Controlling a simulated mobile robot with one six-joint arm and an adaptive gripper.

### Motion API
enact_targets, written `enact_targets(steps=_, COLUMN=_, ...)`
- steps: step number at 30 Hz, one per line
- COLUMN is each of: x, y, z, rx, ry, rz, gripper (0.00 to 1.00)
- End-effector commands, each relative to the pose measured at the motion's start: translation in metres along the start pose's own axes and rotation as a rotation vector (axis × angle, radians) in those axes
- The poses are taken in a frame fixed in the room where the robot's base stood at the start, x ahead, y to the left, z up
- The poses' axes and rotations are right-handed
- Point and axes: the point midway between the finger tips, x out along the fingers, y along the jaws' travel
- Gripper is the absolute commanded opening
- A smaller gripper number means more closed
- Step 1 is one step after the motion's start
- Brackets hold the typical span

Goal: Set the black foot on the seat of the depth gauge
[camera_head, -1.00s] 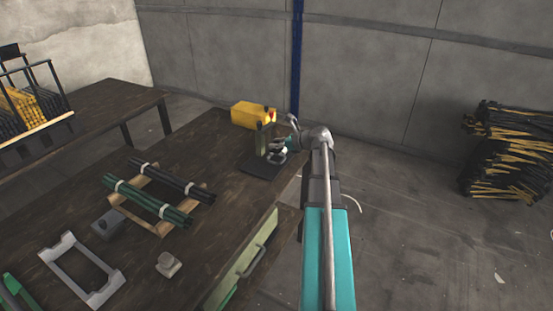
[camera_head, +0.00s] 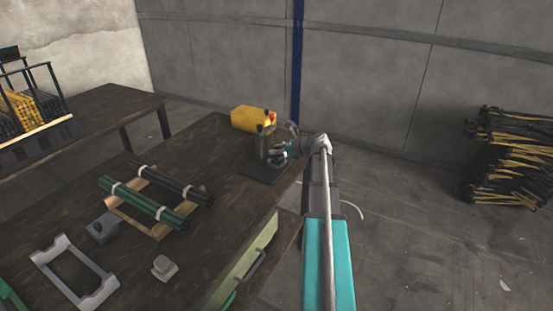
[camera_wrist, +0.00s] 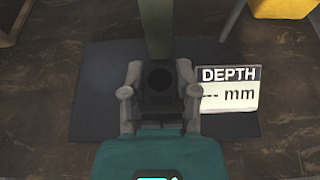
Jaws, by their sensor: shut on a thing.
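The depth gauge shows as an olive upright column (camera_wrist: 156,28) at the top middle of the wrist view and beside my gripper in the head view (camera_head: 262,141). A white display (camera_wrist: 226,88) reads "DEPTH --- mm". My gripper (camera_wrist: 160,90) is shut on a dark piece, taken as the black foot (camera_wrist: 160,78), right in front of the column. In the head view my gripper (camera_head: 281,152) hides the foot.
A dark mat (camera_wrist: 92,95) lies under the gauge. A yellow box (camera_head: 248,118) stands behind it. Green and black rods (camera_head: 150,203) on a wooden rack, a grey block (camera_head: 103,229), a grey frame (camera_head: 72,282) and a small pale block (camera_head: 165,268) lie nearer on the bench.

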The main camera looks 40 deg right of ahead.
Motion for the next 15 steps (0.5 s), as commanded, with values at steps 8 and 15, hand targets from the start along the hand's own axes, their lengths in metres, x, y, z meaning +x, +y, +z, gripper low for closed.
enact_targets(steps=8, x=0.009, y=0.001, z=-0.024, rx=0.000, ry=0.000, rz=0.000, gripper=0.08)
enact_targets(steps=15, x=0.010, y=0.001, z=-0.026, rx=0.000, ry=0.000, rz=0.000, gripper=0.08)
